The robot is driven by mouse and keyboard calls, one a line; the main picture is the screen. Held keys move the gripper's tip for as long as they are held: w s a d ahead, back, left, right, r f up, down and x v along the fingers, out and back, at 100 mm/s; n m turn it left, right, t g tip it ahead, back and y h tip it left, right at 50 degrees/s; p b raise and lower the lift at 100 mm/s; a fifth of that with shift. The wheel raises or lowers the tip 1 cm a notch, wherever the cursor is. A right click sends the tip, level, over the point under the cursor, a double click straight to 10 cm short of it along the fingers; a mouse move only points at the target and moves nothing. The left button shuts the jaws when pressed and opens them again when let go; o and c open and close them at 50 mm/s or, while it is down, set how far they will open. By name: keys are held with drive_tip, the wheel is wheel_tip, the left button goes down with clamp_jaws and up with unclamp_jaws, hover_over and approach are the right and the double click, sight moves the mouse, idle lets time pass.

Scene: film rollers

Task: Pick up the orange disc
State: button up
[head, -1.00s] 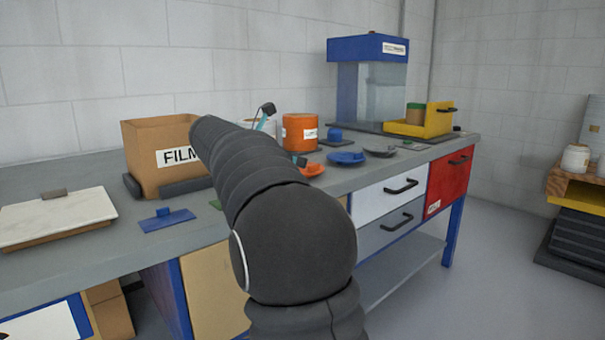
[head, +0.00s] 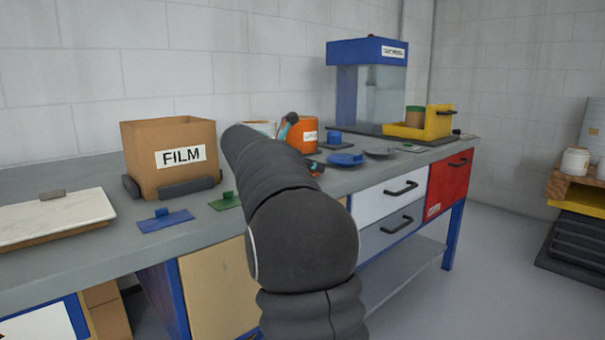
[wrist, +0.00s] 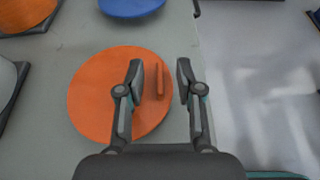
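The orange disc (wrist: 95,95) lies flat on the grey bench in the wrist view, with a thin upright orange tab (wrist: 160,82) near its right side. My gripper (wrist: 160,72) is open above the disc. Its two fingers show on either side of the tab, the left one over the disc and the right one just past the disc's right edge. I cannot tell the height of the fingertips above the disc. In the head view my arm hides most of the disc, and my gripper shows only in part behind the arm.
A blue disc (head: 345,160) and a grey disc (head: 380,153) lie farther right on the bench. An orange canister (head: 303,135) stands behind my gripper. A cardboard FILM box (head: 170,135) and blue and green plates are at left. The bench's front edge runs close beside the disc.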

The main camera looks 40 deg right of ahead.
clamp_jaws()
drive_tip(key=shift+r, duration=0.15)
